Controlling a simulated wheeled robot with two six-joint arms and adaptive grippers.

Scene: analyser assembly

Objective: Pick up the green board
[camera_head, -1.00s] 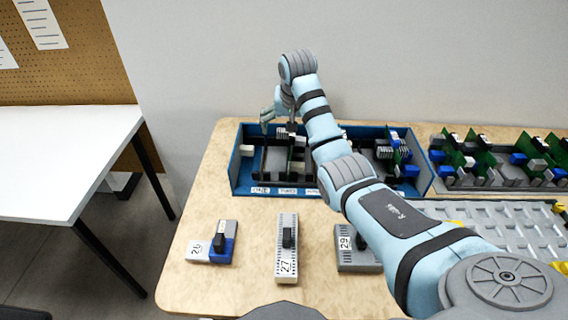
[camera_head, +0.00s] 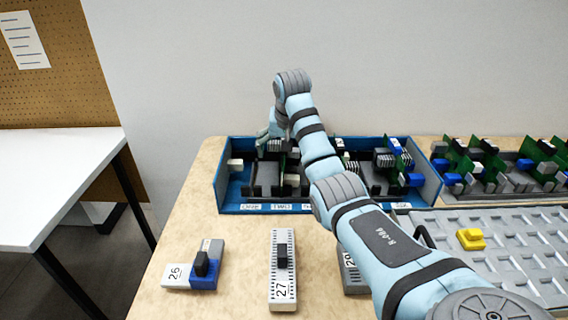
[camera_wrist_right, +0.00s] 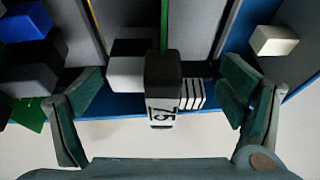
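In the right wrist view, a green board (camera_wrist_right: 164,25) shows edge-on as a thin upright strip. A dark block with a numbered white label (camera_wrist_right: 163,105) stands in front of it and hides part of it. My right gripper (camera_wrist_right: 165,105) is open, one finger on each side of this block, with gaps on both sides. In the head view, the right gripper (camera_head: 268,136) is at the back left of the blue box (camera_head: 221,186). A bit of green board (camera_head: 291,165) shows just below it, partly hidden by the arm. My left gripper is not in view.
More green boards stand in the blue box and in a rack (camera_head: 520,190) at right. A grey slotted tray (camera_head: 530,240) holds a yellow block (camera_head: 470,239). Numbered pieces 26 (camera_head: 195,268) and 27 (camera_head: 283,265) lie in front. A wall stands close behind.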

